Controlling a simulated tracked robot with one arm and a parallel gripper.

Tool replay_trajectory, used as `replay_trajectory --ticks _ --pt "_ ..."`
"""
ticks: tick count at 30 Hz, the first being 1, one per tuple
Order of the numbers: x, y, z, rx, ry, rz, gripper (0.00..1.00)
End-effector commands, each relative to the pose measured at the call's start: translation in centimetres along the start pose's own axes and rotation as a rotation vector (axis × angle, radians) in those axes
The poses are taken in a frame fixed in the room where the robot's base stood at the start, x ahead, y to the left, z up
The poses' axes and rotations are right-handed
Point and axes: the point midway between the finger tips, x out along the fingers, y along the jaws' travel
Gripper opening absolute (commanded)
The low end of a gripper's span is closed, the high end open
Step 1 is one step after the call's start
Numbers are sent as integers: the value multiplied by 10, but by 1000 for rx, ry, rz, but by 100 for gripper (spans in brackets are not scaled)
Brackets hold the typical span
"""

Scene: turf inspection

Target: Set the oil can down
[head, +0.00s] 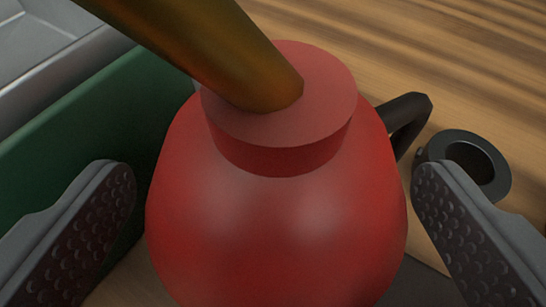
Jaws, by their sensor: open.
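The oil can (280,220) is a red rounded body with a flat red cap, a brass-coloured spout (215,50) rising to the upper left, and a black handle (408,118) on its right. It fills the middle of the head view and appears upright; its base is out of the frame. My gripper (275,195) is open, with one grey dimpled finger on each side of the can. Gaps show between both fingers and the red body, so neither finger appears to touch it.
A green wall or box side (85,125) runs close along the left, with a grey metal edge and pale tray-like surface (45,40) beyond it. A dark ring (475,165) lies on the wooden surface (450,60) at right. Wood behind the can is clear.

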Motion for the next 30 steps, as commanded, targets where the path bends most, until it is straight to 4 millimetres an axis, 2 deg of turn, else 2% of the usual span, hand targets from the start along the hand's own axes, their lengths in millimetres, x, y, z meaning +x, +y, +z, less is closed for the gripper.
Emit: replay_trajectory --ticks 8,9,15,16,17,25,30 --pt "4 0 -1 0 1 1 90" --pt "4 0 0 0 1 0 87" --pt "4 0 -1 0 1 0 31" --pt "4 0 -1 0 1 0 30" --pt "4 0 -1 0 1 1 26" --pt "3 0 -2 0 2 1 26" --pt "-1 0 -12 0 4 0 25"
